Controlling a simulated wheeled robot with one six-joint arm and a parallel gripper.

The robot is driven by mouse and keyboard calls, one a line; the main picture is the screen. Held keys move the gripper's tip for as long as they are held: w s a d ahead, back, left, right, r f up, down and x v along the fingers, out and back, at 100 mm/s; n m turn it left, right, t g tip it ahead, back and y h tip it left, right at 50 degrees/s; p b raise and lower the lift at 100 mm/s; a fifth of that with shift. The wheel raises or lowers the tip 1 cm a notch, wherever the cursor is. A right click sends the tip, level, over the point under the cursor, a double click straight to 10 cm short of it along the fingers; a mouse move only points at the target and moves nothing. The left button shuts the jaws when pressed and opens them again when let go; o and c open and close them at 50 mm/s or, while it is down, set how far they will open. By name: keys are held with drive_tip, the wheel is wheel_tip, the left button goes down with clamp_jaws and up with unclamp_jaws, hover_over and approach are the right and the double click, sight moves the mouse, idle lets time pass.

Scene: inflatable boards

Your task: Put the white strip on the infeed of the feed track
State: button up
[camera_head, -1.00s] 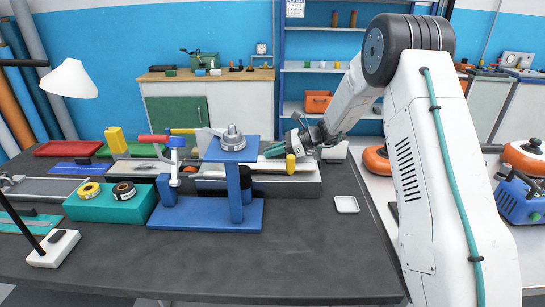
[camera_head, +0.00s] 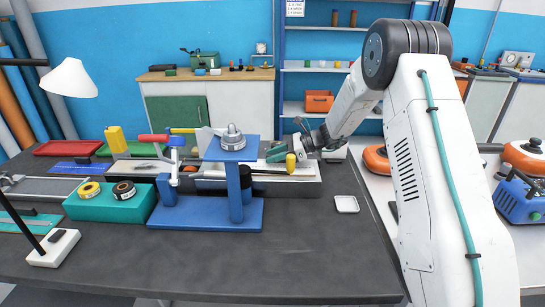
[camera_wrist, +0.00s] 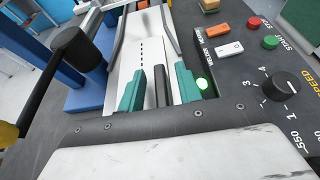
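The feed track (camera_head: 302,188) is a long dark bed at the back of the table, with a pale top. In the wrist view its pale surface (camera_wrist: 150,50) has a dashed black line and lies between two grey guide rails. I cannot tell the white strip apart from this pale surface. My gripper (camera_head: 276,152) is low over the right part of the track. In the wrist view its teal fingers (camera_wrist: 160,88) stand apart above the pale surface, with a dark bar showing between them. I see nothing clamped between them.
A blue press stand (camera_head: 235,190) stands in front of the track. A yellow cylinder (camera_head: 291,163) is close to my gripper.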

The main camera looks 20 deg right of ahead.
drive_tip(key=v, duration=1.1)
drive_tip(key=shift+r, duration=0.1)
drive_tip(key=s+a+r+n+g+h, duration=0.1)
drive_tip(key=s+a+r+n+h, duration=0.1)
drive_tip(key=s+a+r+n, duration=0.45)
drive_tip(key=s+a+r+n+g+h, duration=0.1)
drive_tip(key=s+r+g+h, duration=0.15)
drive_tip(key=s, duration=0.65)
drive_tip(key=s+a+r+n+g+h, duration=0.1)
drive_tip(key=s+a+r+n, duration=0.3)
drive_tip(key=s, duration=0.3)
drive_tip(key=s+d+n+t+h, duration=0.1)
drive_tip(key=s+d+n+h, duration=0.3)
drive_tip(key=s, duration=1.9)
drive_tip(key=n+h, duration=0.3)
drive_tip(key=n, duration=0.3)
drive_tip(key=shift+t, duration=0.35)
